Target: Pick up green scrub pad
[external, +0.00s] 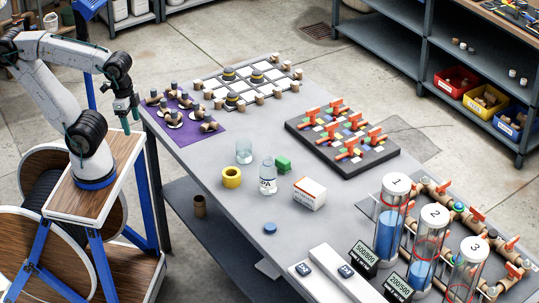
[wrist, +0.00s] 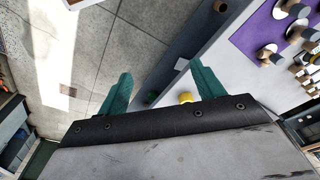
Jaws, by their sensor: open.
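The green scrub pad (external: 283,163) is a small green block lying on the grey table in the external view. It sits just right of a clear bottle (external: 268,177) and behind a white and orange box (external: 310,193). I cannot make it out for sure in the wrist view. My gripper (external: 127,112) is raised by the table's left end, well away from the pad. In the wrist view its two green fingers (wrist: 161,70) are spread wide with nothing between them.
A clear glass (external: 243,152), a yellow ring (external: 231,177) and a blue disc (external: 270,228) stand near the pad. A purple mat (external: 207,135) with several pieces lies nearest my arm. A dark board with orange-red handles (external: 377,165) and numbered cylinders (external: 392,217) are farther right.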

